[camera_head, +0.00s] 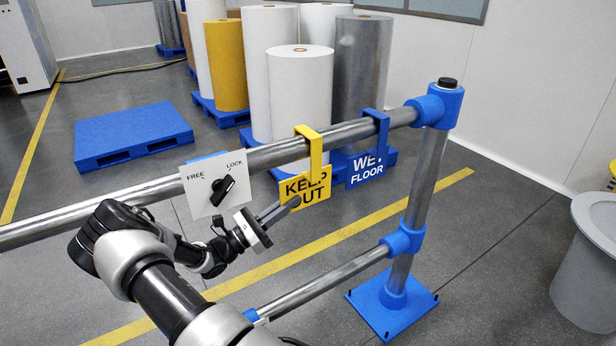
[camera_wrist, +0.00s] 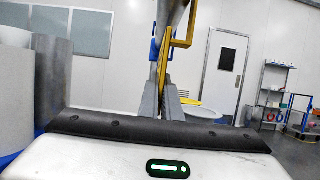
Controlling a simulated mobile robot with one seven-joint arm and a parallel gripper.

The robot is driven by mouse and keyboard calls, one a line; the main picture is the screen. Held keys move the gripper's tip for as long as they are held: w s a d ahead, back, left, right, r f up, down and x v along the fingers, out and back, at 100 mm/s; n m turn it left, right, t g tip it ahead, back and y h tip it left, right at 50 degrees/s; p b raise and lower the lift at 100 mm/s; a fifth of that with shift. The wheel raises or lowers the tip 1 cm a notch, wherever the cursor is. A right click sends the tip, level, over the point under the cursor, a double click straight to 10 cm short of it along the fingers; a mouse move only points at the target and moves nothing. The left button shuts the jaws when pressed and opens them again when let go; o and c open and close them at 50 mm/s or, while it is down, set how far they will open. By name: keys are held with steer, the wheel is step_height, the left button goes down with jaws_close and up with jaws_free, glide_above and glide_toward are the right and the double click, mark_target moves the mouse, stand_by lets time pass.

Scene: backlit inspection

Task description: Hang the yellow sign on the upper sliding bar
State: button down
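The yellow sign (camera_head: 303,187), lettered KEEP OUT, is upright at the upper bar (camera_head: 270,155). Its yellow hook (camera_head: 315,155) goes over the bar in the head view; whether it rests on the metal is not clear. My gripper (camera_head: 290,205) is at the sign's lower left corner. In the wrist view my gripper's fingers (camera_wrist: 164,100) are close together, with the edge-on yellow sign (camera_wrist: 162,72) between them. The yellow hook (camera_wrist: 184,43) shows above, beside the grey bar (camera_wrist: 172,14). The fingers appear shut on the sign; their contact faces are hidden.
A blue WET FLOOR sign (camera_head: 366,171) hangs just right of the yellow one. A white FREE/LOCK plate (camera_head: 200,197) with a black knob (camera_head: 222,190) sits left, its pointer towards LOCK. A lower bar (camera_head: 320,284) and a blue-jointed post (camera_head: 425,180) bound the frame.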

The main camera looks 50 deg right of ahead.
mark_target(289, 190)
steer(key=shift+r, duration=0.1)
stand_by(0.5)
steer(key=shift+r+p, duration=1.55)
steer(key=shift+r, duration=0.6)
steer(key=s+a+p, duration=0.3)
steer(key=s+p, duration=0.1)
steer(key=s, duration=0.5)
steer(key=shift+s, duration=0.25)
steer(key=shift+s, duration=0.15)
